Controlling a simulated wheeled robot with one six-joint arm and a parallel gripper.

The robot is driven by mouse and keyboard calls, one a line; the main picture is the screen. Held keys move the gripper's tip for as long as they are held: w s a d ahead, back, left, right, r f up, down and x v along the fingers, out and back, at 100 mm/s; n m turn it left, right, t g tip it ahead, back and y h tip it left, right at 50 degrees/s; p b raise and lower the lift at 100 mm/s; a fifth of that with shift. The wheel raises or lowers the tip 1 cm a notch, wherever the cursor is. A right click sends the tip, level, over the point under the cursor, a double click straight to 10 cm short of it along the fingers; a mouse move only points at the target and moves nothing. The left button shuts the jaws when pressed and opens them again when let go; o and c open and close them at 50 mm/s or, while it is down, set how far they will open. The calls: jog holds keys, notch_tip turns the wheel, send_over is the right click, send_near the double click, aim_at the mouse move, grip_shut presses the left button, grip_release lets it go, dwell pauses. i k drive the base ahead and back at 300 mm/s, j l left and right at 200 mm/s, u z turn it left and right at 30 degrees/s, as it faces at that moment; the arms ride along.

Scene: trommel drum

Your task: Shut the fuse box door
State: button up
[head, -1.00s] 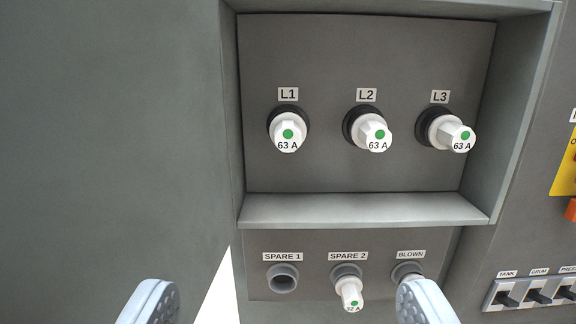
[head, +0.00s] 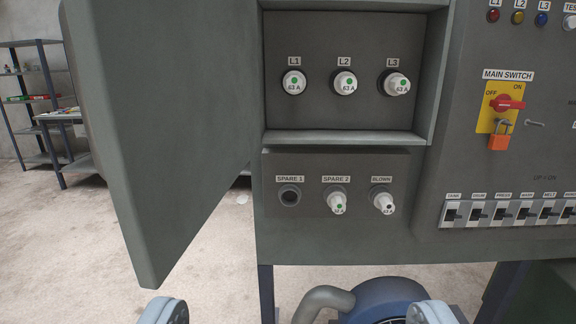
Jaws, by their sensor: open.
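The fuse box door (head: 150,130) stands wide open on the left, a large grey-green panel swung out toward me. My gripper (head: 295,313) is open and empty at the bottom edge of the view. Its two fingertips are far apart, below the fuse box and the door's lower edge, and touch neither. The rest of the gripper is out of view.
Below the recess, a spare rack (head: 310,217) holds fuses at Spare 2 and Blown; Spare 1 is empty. Right are the main switch (head: 507,104) with an orange padlock (head: 499,142) and a breaker row (head: 510,213). A blue motor (head: 385,300) sits below. A shelf (head: 40,110) stands left.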

aim_at(167, 92)
jog(key=j+z, duration=0.5)
jog(key=j, duration=0.9)
jog(key=k+j+u, duration=0.3)
jog(key=k+u, duration=0.15)
jog(key=k, duration=0.2)
